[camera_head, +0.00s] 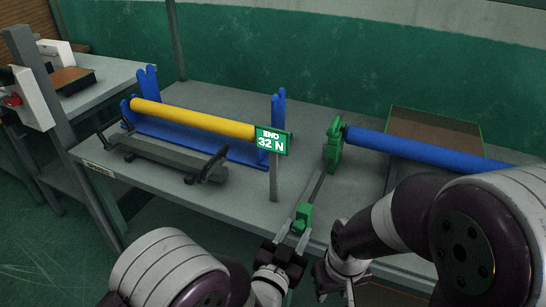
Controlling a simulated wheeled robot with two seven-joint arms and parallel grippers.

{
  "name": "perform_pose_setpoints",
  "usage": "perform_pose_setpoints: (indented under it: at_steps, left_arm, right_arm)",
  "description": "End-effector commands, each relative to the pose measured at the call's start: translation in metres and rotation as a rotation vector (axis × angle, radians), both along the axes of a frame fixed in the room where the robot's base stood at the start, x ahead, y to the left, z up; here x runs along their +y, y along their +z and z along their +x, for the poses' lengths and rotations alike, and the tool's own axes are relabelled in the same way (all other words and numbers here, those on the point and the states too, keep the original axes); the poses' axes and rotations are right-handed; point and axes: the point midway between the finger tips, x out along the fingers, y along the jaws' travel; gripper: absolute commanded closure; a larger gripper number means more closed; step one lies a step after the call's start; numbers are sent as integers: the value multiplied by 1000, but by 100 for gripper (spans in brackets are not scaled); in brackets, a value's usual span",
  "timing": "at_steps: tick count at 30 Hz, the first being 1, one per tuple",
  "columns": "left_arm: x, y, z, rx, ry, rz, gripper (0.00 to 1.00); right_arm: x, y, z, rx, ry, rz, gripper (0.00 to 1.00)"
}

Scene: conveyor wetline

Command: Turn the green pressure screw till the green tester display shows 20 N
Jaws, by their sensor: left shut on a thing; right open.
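The green tester display (272,141) stands on a grey post and reads "END 32 N". The green pressure screw (304,214) is at the table's front edge, at the near end of a thin dark rod. My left gripper (293,235) is shut on the green screw from the near side, and its fingers partly cover it. My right gripper (335,283) is open, lower and just right of the left one, in front of the table. Its fingertips are partly hidden by my own arm.
A yellow roller (192,118) lies in a blue stand (146,80) on the table. A blue roller (430,152) runs right from a green bracket (334,147). A grey rail (168,154) lies in front of the yellow roller. A brown-topped tray (434,126) is behind the blue roller.

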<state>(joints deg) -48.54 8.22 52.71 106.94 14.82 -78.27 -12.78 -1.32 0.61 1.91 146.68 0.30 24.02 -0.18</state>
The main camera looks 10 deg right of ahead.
Motion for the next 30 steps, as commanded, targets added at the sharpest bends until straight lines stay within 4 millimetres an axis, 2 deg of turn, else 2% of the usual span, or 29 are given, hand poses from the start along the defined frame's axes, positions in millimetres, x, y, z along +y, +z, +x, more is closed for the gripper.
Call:
perform_pose_setpoints:
  at_steps: [12,23,30]
  left_arm:
    - [0,-2,0,144,0,-211,86]
    - [0,-1,0,157,0,-228,86]
    - [0,-2,0,220,0,-322,86]
  right_arm:
    - [0,-13,0,0,0,0,58]
    - [0,-13,0,0,0,0,58]
    - [0,-20,0,0,0,0,58]
